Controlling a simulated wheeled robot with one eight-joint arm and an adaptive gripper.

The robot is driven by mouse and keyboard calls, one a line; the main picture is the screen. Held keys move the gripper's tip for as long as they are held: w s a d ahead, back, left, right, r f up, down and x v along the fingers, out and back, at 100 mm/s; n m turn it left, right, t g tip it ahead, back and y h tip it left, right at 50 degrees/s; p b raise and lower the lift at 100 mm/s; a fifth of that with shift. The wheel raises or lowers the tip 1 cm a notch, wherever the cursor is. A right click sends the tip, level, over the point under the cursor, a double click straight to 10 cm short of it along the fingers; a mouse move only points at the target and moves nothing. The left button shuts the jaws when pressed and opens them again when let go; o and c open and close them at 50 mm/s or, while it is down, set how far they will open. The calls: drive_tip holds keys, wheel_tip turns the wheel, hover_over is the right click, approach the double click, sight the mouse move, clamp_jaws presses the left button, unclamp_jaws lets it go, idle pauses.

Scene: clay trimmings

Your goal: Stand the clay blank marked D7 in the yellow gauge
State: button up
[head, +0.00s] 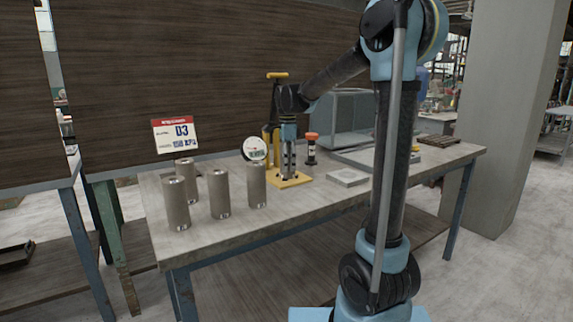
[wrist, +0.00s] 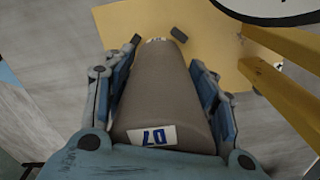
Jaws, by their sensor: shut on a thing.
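The clay blank marked D7 (wrist: 165,95) is a grey-brown cylinder with a D7 label near its close end in the wrist view. My gripper (wrist: 155,85) is shut on it, one finger along each side. In the head view my gripper (head: 288,150) is at the yellow gauge (head: 290,181) and mostly hides the blank. The gauge has a flat yellow base, a yellow post and a round white dial (head: 254,149). The blank's far end is over the yellow base (wrist: 205,25), by small dark blocks. I cannot tell whether it touches the base.
Several similar grey cylinders (head: 220,194) stand on the table's left part. A red-topped black item (head: 311,148) stands right of the gauge, near a flat grey block (head: 348,177) and a clear box (head: 343,118).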

drive_tip(key=o, duration=1.6)
drive_tip(key=shift+f, duration=0.1)
drive_tip(key=shift+c, duration=0.2)
wheel_tip(320, 180, up, 12)
drive_tip(key=shift+r, duration=0.15)
drive_tip(key=shift+s, duration=0.1)
